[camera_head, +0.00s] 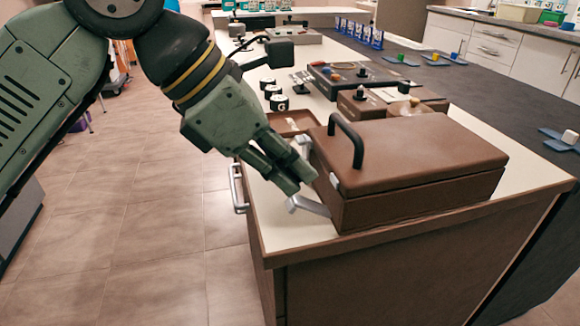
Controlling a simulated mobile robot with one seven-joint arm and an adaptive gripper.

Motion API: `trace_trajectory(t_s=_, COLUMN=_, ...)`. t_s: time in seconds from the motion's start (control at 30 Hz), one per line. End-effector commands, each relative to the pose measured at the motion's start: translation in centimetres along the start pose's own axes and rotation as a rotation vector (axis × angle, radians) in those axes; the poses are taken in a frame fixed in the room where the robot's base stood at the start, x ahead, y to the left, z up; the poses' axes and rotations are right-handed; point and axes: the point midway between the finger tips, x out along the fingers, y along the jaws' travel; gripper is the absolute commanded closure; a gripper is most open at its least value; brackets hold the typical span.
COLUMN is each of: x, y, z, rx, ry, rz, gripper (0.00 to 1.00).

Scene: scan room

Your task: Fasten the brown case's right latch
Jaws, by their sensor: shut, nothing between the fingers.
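The brown case (410,155) stands closed on the near end of the pale counter, with a black handle (346,140) on its lid. Its right latch (309,205) is a silver lever that sticks outward and down from the case's left-facing side, apart from the small silver catch (334,181) at the lid edge. Another silver latch part (303,143) shows farther back, partly hidden by my gripper. My green gripper (299,182) is shut and empty. It points down beside the latch side, just above the right latch's lever. I cannot tell whether the fingertips touch it.
Behind the case are a smaller brown box (388,98), a brown tray (292,122) and several black round weights (279,102). Silver drawer handles (238,188) stick out from the counter's left side. The tiled floor (150,220) to the left is clear.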

Motion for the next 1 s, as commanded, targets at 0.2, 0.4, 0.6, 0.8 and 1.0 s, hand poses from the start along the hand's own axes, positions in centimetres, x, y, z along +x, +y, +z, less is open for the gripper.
trace_trajectory(t_s=0.2, x=0.0, y=0.0, z=0.0, rx=0.0, ry=0.0, rz=0.0, gripper=1.0)
trace_trajectory(t_s=0.4, x=0.0, y=0.0, z=0.0, rx=0.0, ry=0.0, rz=0.0, gripper=1.0)
trace_trajectory(t_s=0.6, x=0.0, y=0.0, z=0.0, rx=0.0, ry=0.0, rz=0.0, gripper=1.0)
trace_trajectory(t_s=0.8, x=-0.6, y=0.0, z=0.4, rx=0.001, ry=0.0, rz=0.0, gripper=1.0)
trace_trajectory(t_s=1.0, x=-1.3, y=0.0, z=1.0, rx=0.001, ry=0.0, rz=0.0, gripper=1.0)
